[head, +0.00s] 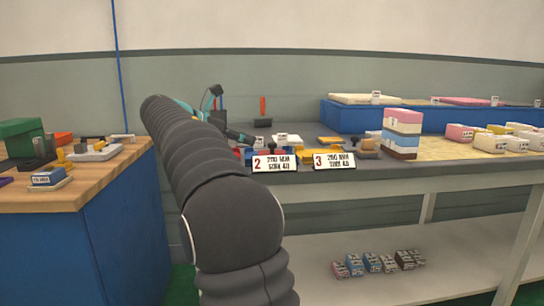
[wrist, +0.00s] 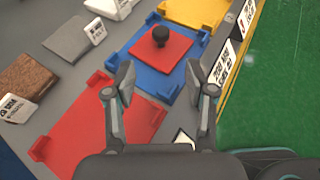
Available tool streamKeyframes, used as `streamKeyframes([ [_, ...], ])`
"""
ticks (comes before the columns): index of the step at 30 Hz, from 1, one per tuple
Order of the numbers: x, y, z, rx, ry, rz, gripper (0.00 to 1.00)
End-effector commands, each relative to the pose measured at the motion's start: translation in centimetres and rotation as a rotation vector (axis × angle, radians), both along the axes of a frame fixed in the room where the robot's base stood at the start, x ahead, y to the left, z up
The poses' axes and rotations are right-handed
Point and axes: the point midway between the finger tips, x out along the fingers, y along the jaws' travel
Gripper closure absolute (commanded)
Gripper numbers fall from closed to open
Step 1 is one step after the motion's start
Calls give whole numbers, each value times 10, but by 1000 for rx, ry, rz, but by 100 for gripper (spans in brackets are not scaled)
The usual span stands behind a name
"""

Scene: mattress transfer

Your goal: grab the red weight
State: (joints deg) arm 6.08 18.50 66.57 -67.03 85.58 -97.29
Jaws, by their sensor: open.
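The red weight (wrist: 150,61), a flat red square plate with a black knob (wrist: 160,36) on top, lies on a blue tray (wrist: 140,78) in the wrist view. My gripper (wrist: 160,84) is open and empty. Its two fingers are spread apart on the near side of the weight, pointing toward it, with the knob roughly ahead of the gap. I see no contact with the weight. In the head view my own arm covers much of this spot, and I cannot make out the weight clearly.
A red tray (wrist: 85,130) lies left of the blue one and a yellow tray (wrist: 195,12) beyond it. Number signs (head: 274,163) line the table's front edge. Grey and brown blocks (wrist: 28,79) lie at left. A stack of colored blocks (head: 402,134) stands to the right.

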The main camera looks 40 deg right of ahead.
Motion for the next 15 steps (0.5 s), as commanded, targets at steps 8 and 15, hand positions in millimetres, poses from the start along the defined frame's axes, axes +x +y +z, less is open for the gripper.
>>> streamKeyframes([
  [8,0,-41,-18,1,0,-1,45],
  [15,0,-51,-23,2,0,0,45],
])
